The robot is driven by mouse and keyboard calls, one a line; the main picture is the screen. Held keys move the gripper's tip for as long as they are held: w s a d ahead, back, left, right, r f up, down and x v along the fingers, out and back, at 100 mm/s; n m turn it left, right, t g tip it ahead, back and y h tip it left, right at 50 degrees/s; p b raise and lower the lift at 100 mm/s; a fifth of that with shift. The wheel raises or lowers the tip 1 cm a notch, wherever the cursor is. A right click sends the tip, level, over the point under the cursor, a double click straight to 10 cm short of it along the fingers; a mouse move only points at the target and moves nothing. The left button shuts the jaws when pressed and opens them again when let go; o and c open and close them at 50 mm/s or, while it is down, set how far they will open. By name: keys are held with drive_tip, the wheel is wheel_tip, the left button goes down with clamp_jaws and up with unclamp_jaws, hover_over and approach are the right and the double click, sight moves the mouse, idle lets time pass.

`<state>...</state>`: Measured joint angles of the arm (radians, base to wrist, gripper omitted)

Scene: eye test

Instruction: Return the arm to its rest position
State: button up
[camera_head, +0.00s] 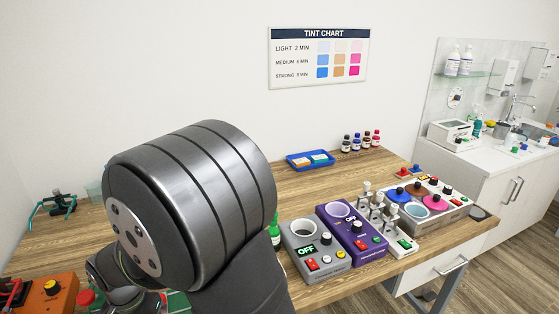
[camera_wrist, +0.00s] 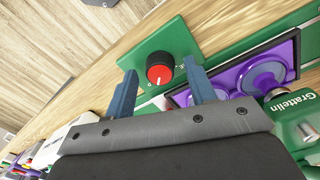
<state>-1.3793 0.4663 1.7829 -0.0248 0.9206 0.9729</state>
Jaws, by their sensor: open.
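My gripper (camera_wrist: 160,72) shows in the wrist view with its two blue fingers apart and nothing held between them. A red knob (camera_wrist: 160,68) on a green panel (camera_wrist: 180,40) appears between the fingertips; I cannot tell how far it is from them. In the head view my large grey arm link fills the lower left foreground. My gripper is not visible there.
Right of my arm, a grey unit (camera_head: 327,262) reading OFF and a purple unit (camera_head: 367,249) stand on the wooden bench. A blue tray (camera_head: 293,164) and small bottles (camera_head: 357,145) are behind. An orange unit (camera_head: 65,290) is at left. Purple holders (camera_wrist: 235,85) lie right of the fingers.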

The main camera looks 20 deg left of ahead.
drive_tip(key=n, duration=1.4)
drive_tip(key=shift+n, duration=0.3)
